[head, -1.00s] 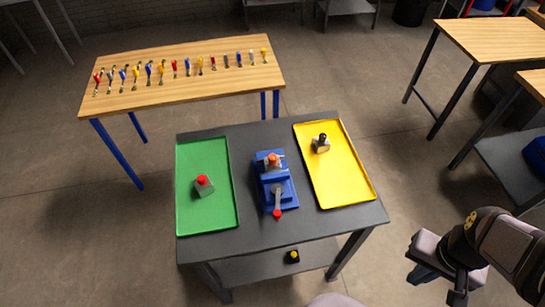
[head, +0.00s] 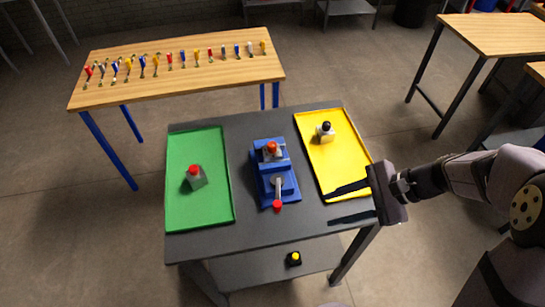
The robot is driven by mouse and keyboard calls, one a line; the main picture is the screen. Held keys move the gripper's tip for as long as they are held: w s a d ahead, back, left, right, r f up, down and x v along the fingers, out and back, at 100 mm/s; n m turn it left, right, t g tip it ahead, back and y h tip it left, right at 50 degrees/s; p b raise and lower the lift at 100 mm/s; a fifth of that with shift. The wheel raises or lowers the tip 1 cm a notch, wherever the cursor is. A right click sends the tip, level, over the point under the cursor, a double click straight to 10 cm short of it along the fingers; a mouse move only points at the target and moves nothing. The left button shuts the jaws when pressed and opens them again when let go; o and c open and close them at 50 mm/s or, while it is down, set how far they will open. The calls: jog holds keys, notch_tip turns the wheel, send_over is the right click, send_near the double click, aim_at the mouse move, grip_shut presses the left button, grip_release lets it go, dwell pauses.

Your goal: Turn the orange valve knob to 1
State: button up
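The orange knob (head: 272,147) sits on top of a small grey part held at the far end of a blue vise (head: 262,183) in the middle of the dark table. Any numbers or pointer on the knob are too small to read. The vise has a lever with a red end at its near side. My gripper (head: 328,209) reaches in from the right over the table's right edge, by the near end of the yellow tray. Its two long dark fingers point left, apart and empty. It is to the right of the vise and nearer than the knob, not touching either.
A green tray (head: 225,205) at left holds a grey block with a red knob (head: 194,172). A yellow tray (head: 368,152) at right holds a pale block with a black knob (head: 326,128). A black-and-yellow button box (head: 294,258) is on the lower shelf. A wooden table (head: 180,85) with several coloured tools stands behind.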

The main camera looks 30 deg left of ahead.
aim_at(277, 146)
jog(key=w+a+m+y+b, duration=0.1)
jog(key=a, duration=0.2)
jog(key=w+a+f+m+y+b, duration=0.1)
jog(key=a, duration=0.1)
jog(key=w+a+f+m+y+b, duration=0.1)
jog(key=a+y, duration=0.1)
jog(key=a, duration=0.1)
jog(key=shift+w+a+f+g, duration=0.15)
jog(key=shift+w+a+g, duration=0.15)
jog(key=shift+w+g, duration=0.1)
jog(key=w+a+m+y+b, duration=0.1)
jog(key=w+a, duration=0.1)
jog(key=w+a+m+y+b, duration=0.1)
jog(key=w+a+y, duration=0.1)
jog(key=a, duration=0.1)
jog(key=w+a+r+m+y+b, duration=0.1)
jog(key=w+a+m+y+b, duration=0.1)
jog(key=a, duration=0.1)
jog(key=shift+t, duration=0.4)
jog(key=shift+s+a+r, duration=0.1)
jog(key=shift+s+a, duration=0.05)
jog(key=shift+a, duration=0.2)
jog(key=shift+p+x, duration=0.9)
jog(key=shift+x, duration=2.3)
grip_shut()
